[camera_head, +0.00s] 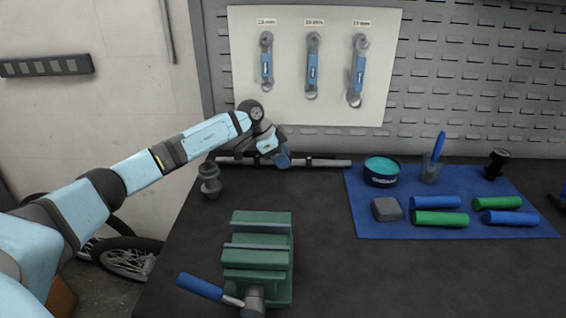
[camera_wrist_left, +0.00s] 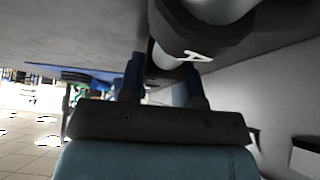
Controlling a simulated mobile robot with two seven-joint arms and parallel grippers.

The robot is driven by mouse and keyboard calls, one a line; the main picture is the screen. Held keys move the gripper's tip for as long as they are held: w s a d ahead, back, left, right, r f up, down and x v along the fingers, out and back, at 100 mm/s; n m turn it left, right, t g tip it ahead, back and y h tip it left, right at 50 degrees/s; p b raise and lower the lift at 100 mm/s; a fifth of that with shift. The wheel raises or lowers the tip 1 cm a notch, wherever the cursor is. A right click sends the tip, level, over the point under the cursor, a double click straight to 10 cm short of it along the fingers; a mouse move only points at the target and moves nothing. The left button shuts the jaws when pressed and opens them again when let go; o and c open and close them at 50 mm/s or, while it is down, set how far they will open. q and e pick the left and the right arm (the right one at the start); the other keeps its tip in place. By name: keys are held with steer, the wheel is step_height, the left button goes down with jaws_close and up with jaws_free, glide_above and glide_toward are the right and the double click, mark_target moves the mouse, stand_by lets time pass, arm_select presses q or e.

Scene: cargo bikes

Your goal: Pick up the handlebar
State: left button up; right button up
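The handlebar (camera_head: 330,162) is a light grey tube with dark bands, lying left to right along the back of the dark bench. My left gripper (camera_head: 283,158) is at its left half, with a blue finger in front of the tube. In the left wrist view the two blue fingers (camera_wrist_left: 163,82) stand apart, and the handlebar (camera_wrist_left: 163,58) passes close up at the gap between them. Its dark band carries a white mark. The fingers look open; whether either touches the tube is unclear.
A green vise (camera_head: 257,252) with a blue handle stands in front. A grey stepped part (camera_head: 209,178) is near the bar's left end. A blue mat (camera_head: 375,222) holds a teal tin (camera_head: 382,170), a cup (camera_head: 432,170) and several grips. A pegboard (camera_head: 470,80) rises behind.

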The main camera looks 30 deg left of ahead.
arm_select(q)
steer(key=shift+c, duration=0.6)
steer(key=shift+r, duration=0.15)
step_height(320, 180, up, 4)
steer(key=shift+f+p, duration=0.25)
steer(key=shift+p, duration=0.3)
steer(key=s+a, duration=0.3)
steer(key=a, duration=0.2)
steer(key=s+a, duration=0.3)
steer(key=a, duration=0.2)
steer(key=s+a+p, duration=0.1)
steer(key=s+a, duration=0.2)
steer(key=a, duration=0.2)
steer(key=shift+s+a+f, duration=0.1)
steer(key=shift+s+a, duration=0.1)
steer(key=shift+d, duration=0.1)
